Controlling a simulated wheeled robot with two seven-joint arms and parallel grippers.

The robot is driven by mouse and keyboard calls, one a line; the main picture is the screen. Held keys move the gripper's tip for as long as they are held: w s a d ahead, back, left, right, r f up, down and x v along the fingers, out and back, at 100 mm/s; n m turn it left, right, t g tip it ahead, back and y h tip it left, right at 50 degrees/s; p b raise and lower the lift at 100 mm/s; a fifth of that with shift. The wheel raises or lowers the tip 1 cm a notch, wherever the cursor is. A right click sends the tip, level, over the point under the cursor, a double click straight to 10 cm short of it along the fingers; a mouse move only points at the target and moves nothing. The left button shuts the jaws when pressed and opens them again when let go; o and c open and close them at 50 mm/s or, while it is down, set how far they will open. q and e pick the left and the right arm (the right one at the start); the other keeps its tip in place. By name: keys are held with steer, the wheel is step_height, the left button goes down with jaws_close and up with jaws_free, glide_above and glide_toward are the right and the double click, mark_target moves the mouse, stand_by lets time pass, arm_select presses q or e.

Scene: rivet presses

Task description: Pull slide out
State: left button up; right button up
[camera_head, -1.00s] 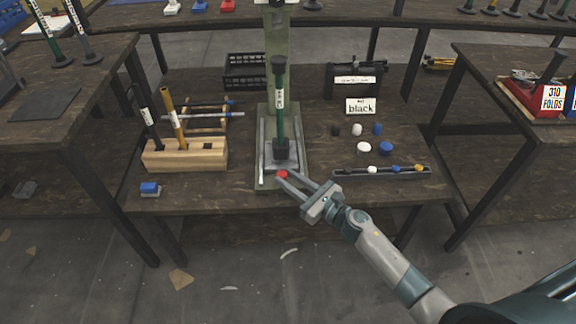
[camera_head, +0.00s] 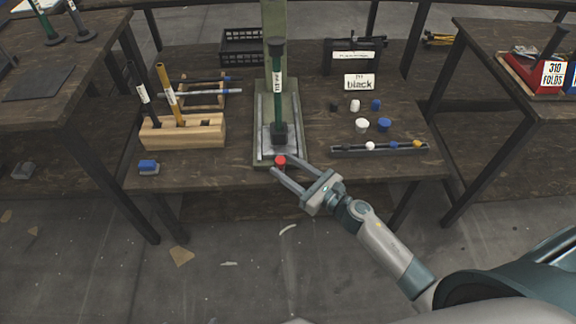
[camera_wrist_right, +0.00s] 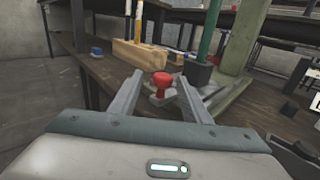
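The press (camera_head: 292,112) stands in the middle of the table, with a dark green tool (camera_head: 277,100) upright on its slide (camera_head: 267,139). The slide's red knob (camera_head: 280,160) is at the front of the press, near the table's front edge. It also shows in the right wrist view (camera_wrist_right: 162,80), between and beyond the fingers. My right gripper (camera_head: 278,166) is open, its fingertips at the knob's front; I cannot tell whether either finger touches it. In the wrist view the fingers (camera_wrist_right: 155,90) are spread apart and hold nothing. My left gripper is not in view.
A wooden block with upright tools (camera_head: 183,131) stands left of the press, with a blue-topped piece (camera_head: 148,167) before it. On the right are a dark tray of small pieces (camera_head: 380,149), loose coloured caps (camera_head: 362,125) and a "black" sign (camera_head: 359,83). Floor in front is open.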

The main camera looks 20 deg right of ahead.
steer(key=shift+w, duration=0.1)
steer(key=shift+s+d, duration=0.3)
steer(key=shift+s, duration=0.05)
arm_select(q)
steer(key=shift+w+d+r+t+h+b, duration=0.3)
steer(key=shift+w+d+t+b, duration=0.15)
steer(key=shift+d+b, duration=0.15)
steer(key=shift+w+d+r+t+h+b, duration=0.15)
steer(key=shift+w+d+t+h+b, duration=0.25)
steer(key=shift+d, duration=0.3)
arm_select(e)
steer(key=v, duration=1.6)
steer(key=shift+s, duration=0.3)
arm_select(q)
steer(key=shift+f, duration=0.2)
arm_select(e)
steer(key=shift+r, duration=0.1)
